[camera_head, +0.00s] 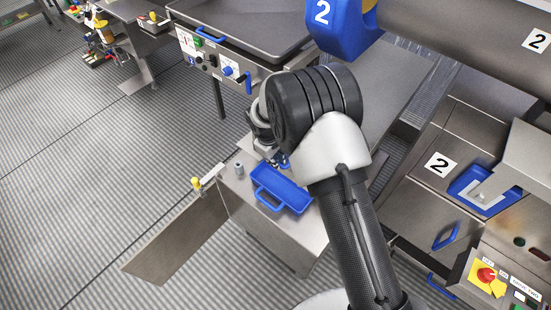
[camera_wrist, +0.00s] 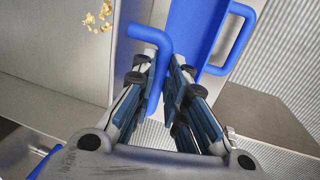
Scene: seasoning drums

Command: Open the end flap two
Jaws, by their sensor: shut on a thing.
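My gripper (camera_wrist: 161,68) is shut on a bent blue handle (camera_wrist: 149,35) in the wrist view. The handle's rod runs down between the two fingers, and its bent end points left above them. In the head view my arm covers most of the gripper and the handle. I cannot tell which panel is end flap two, or whether it is open; no label shows on it. A large blue drum part marked 2 (camera_head: 336,30) is at the top of the head view.
A blue tray-like part with a loop handle (camera_head: 283,190) lies beside my arm; it is close right of the fingers in the wrist view (camera_wrist: 193,30). A metal panel (camera_head: 175,240) sticks out lower left. Yellow crumbs (camera_wrist: 97,17) lie on metal. Open floor is at left.

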